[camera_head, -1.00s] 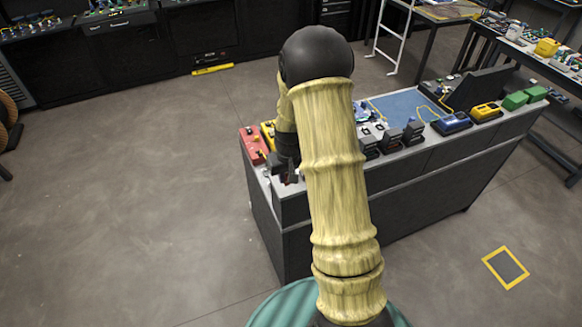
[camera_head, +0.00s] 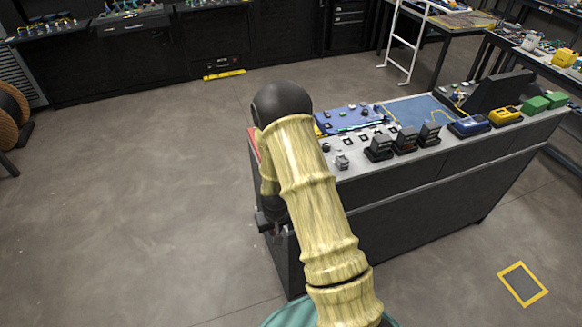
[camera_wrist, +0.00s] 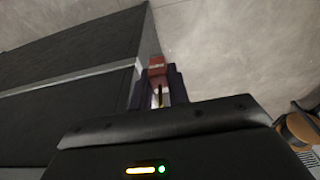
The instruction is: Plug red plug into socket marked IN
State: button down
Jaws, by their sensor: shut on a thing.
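My gripper (camera_head: 272,226) hangs at the left end of the bench, partly covered by my arm. In the wrist view my gripper (camera_wrist: 158,92) is shut on the red plug (camera_wrist: 157,65), whose red end with a pale band sticks out beyond the dark fingers. The plug appears in front of the bench's side and corner, with floor to the right. How far it is from the bench I cannot tell. The plug is too small to make out in the head view. No socket marked IN can be read in either view.
The bench (camera_head: 420,180) carries several dark blocks (camera_head: 405,140), a blue mat, a blue device (camera_head: 468,126) and a yellow device (camera_head: 504,116). A red edge (camera_head: 253,140) shows at its left end behind my arm. The floor (camera_head: 130,190) to the left is clear.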

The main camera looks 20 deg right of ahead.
notch_tip(320, 180, down, 14)
jog(key=b, duration=1.2)
jog(key=shift+f+b, duration=0.25)
jog(key=shift+b, duration=0.15)
